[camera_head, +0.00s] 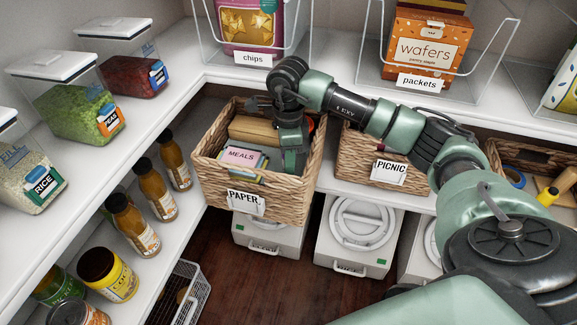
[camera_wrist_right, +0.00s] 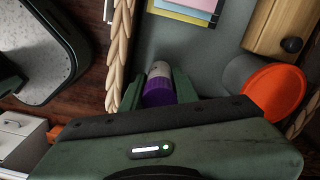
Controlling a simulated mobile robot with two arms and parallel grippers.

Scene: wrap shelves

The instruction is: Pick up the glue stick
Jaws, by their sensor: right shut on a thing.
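The glue stick (camera_wrist_right: 160,88), purple with a grey end, shows in the right wrist view between the fingers of my right gripper (camera_wrist_right: 158,92). The gripper is shut on it. In the head view my right gripper (camera_head: 294,160) points down into the wicker basket labelled PAPER (camera_head: 212,182), at its right side, and the glue stick is hidden there. The wrist view shows the stick low inside the basket; whether it touches the bottom I cannot tell. My left gripper is not in view.
The basket also holds a pink MEALS pad (camera_head: 241,157), a wooden box (camera_head: 254,130) and an orange-ended round item (camera_wrist_right: 275,94). The PICNIC basket (camera_head: 366,165) stands to the right. The upper shelf (camera_head: 330,85) runs close behind my arm. Bottles (camera_head: 133,222) line the left shelf.

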